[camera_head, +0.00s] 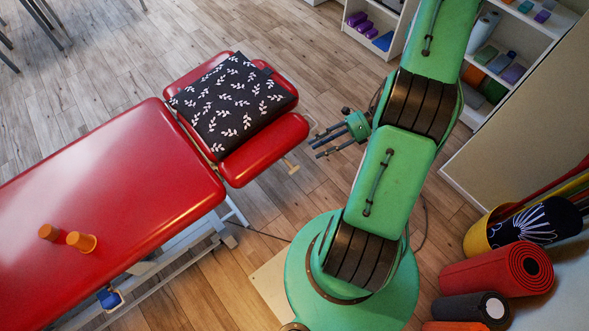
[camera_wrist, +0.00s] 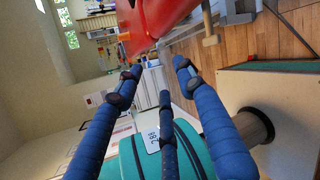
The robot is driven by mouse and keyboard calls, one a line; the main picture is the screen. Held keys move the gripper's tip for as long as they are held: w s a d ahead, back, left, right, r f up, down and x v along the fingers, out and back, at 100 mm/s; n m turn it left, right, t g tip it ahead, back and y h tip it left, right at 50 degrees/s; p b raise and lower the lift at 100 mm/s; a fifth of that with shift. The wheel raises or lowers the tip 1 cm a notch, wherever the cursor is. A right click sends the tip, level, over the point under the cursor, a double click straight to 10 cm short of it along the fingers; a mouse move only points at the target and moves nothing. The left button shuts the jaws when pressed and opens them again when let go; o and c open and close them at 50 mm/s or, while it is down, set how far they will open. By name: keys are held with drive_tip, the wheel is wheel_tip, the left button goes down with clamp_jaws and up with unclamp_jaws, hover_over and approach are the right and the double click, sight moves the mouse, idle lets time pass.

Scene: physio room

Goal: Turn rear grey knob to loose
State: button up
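The red treatment couch (camera_head: 130,165) has a separate red headrest section with a dark leaf-patterned cushion (camera_head: 232,105) on it. A small pale knob (camera_head: 291,165) on a short stem sticks out below the headrest's near right edge. In the wrist view, a pale beige-grey knob (camera_wrist: 211,40) sits at the end of a rod near the red headrest (camera_wrist: 155,22). I cannot tell which knob is the rear grey one. My gripper (camera_head: 315,144) is open and empty, its blue-grey fingers pointing left, just right of the headrest. Its spread fingers fill the wrist view (camera_wrist: 160,75).
Shelves (camera_head: 520,25) with blocks and rolls are at the upper right. Red and dark foam rolls (camera_head: 495,270) lie at the lower right. A cable crosses the floor beside the couch; open wooden floor lies beyond the headrest.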

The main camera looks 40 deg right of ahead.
sight(297, 170)
drive_tip(key=s+f+m+t, duration=0.2)
drive_tip(key=f+m+t, duration=0.1)
drive_tip(key=f+m, duration=0.2)
drive_tip(key=s+d+f+m+t+p, duration=0.1)
drive_tip(key=s+f+m+t, duration=0.2)
drive_tip(key=f+m, duration=0.3)
wheel_tip(297, 170, down, 3)
drive_tip(key=shift+s+d+r+t+h, duration=0.15)
drive_tip(key=shift+s+d+t+h, duration=0.2)
drive_tip(key=shift+t, duration=0.35)
drive_tip(key=shift+a, duration=0.15)
drive_tip(key=shift+b+x, duration=1.05)
drive_tip(key=shift+x, duration=5.85)
drive_tip(key=shift+c, duration=0.5)
clamp_jaws()
